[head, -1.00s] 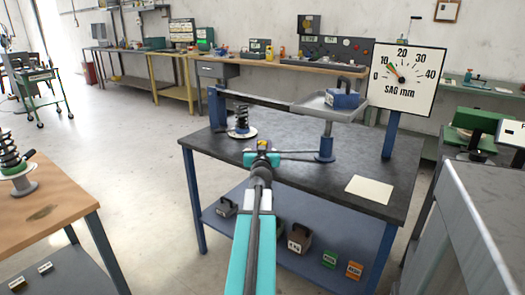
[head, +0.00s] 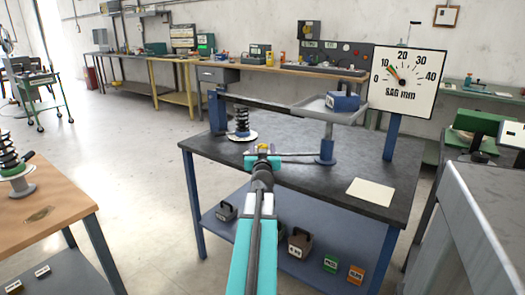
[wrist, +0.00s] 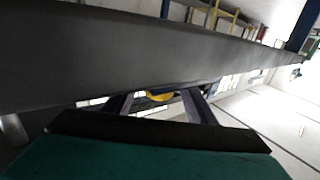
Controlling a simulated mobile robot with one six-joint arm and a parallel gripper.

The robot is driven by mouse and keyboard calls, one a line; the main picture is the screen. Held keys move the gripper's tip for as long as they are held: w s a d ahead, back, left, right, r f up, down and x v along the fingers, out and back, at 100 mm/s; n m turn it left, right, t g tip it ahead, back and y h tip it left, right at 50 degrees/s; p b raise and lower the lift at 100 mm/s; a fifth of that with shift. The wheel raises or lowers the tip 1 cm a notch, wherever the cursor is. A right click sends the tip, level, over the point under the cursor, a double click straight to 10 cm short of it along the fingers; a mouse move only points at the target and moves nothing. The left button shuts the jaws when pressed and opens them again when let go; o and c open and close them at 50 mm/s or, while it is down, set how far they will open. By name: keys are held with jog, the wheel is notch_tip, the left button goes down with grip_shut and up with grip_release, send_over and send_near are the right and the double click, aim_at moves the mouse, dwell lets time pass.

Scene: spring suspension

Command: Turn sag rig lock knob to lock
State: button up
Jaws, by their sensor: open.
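A small yellow part (head: 264,148), probably the lock knob, shows just beyond my gripper (head: 262,158) at the front edge of the dark rig table. The gripper hides most of it. In the wrist view, a rounded yellow part (wrist: 160,97) shows between and beyond the two spread fingers of my gripper (wrist: 158,106). The fingers are open, and I cannot tell whether they touch it. The rig has a black spring (head: 241,122) on a white plate, a grey pan (head: 322,107) bearing a blue weight (head: 344,102), and a sag dial (head: 407,80) with its pointer near 10.
The dark tabletop (head: 365,155) crosses close above the fingers in the wrist view. A pale sheet (head: 370,191) lies at its right front. Several weights stand on the blue lower shelf (head: 240,232). A wooden bench (head: 50,205) is at left and a grey cabinet (head: 490,205) at right.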

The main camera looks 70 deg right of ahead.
jog(key=shift+s+a, duration=0.1)
jog(key=shift+a, duration=0.05)
jog(key=shift+v, duration=2.65)
jog(key=shift+a+f+b, duration=0.1)
jog(key=shift+a+b, duration=0.15)
jog(key=shift+b, duration=0.95)
jog(key=shift+a+b, duration=0.15)
jog(key=shift+b, duration=0.15)
jog(key=b+v, duration=0.1)
jog(key=b, duration=0.3)
jog(key=shift+s+a, duration=0.2)
jog(key=shift+a, duration=0.15)
jog(key=shift+a+b, duration=0.1)
jog(key=shift+b, duration=0.6)
jog(key=b, duration=0.4)
jog(key=shift+s+a, duration=0.15)
jog(key=shift+a, duration=0.25)
jog(key=b+v, duration=0.1)
jog(key=b, duration=0.5)
jog(key=shift+s+a, duration=0.2)
jog(key=shift+a, duration=0.15)
jog(key=shift+b+v, duration=1.4)
jog(key=shift+b, duration=0.25)
